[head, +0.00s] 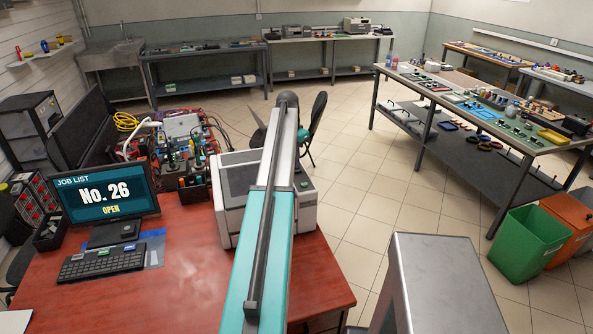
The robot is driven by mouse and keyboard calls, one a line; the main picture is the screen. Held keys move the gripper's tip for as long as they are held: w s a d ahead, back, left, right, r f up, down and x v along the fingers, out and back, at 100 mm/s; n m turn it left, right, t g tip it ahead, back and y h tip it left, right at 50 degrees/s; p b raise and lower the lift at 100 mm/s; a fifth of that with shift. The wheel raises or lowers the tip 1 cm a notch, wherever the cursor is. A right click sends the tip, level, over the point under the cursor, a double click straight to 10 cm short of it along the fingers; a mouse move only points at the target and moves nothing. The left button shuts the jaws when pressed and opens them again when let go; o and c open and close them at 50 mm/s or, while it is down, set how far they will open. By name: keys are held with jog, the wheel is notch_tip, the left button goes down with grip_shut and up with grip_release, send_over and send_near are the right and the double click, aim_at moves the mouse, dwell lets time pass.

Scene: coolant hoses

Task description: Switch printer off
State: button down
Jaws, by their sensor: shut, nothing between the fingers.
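A grey-white boxy machine (237,184) that looks like the printer stands on the right part of the red desk (180,265). My arm crosses in front of it and hides its middle. Another grey machine (357,25), also printer-like, stands on the far bench by the back wall, too small to read. My arm runs up the middle of the picture and its far end is above and beyond the desk machine. My gripper does not show; the arm hides whatever lies behind it.
The desk also holds a monitor (104,198) reading "No. 26 OPEN", a keyboard (102,262), and a clutter of tools and cables. A dark chair (313,128) stands beyond. Right are a loaded workbench (555,146) and a green bin (527,243).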

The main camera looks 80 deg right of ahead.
jog(key=shift+r, duration=0.1)
notch_tip(320, 180, up, 7)
jog(key=p, duration=0.3)
dwell(0.9)
dwell(0.5)
